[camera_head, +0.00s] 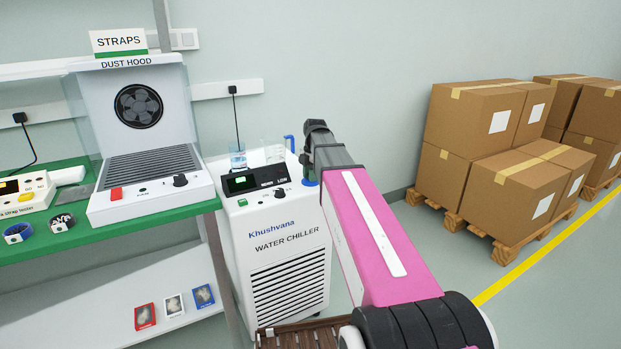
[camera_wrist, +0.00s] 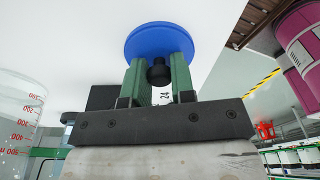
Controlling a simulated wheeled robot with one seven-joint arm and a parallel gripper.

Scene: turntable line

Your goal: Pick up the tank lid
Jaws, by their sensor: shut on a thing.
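The tank lid is a round blue disc (camera_wrist: 160,38) with a black knob (camera_wrist: 158,72). In the wrist view my gripper (camera_wrist: 158,76) has its green fingers shut on the knob, with the disc just beyond the fingertips. In the head view my arm reaches over the right side of the white water chiller (camera_head: 275,235), and a bit of the blue lid (camera_head: 309,183) shows at the arm's far end. The fingers are mostly hidden there by the arm. I cannot tell whether the lid touches the chiller top or hangs just above it.
Glass beakers (camera_head: 237,160) stand on the chiller top, left of my gripper. A blue upright piece (camera_head: 290,143) is at its back edge. The dust hood (camera_head: 145,190) is on the green bench to the left. Cardboard boxes (camera_head: 467,122) on pallets stand right.

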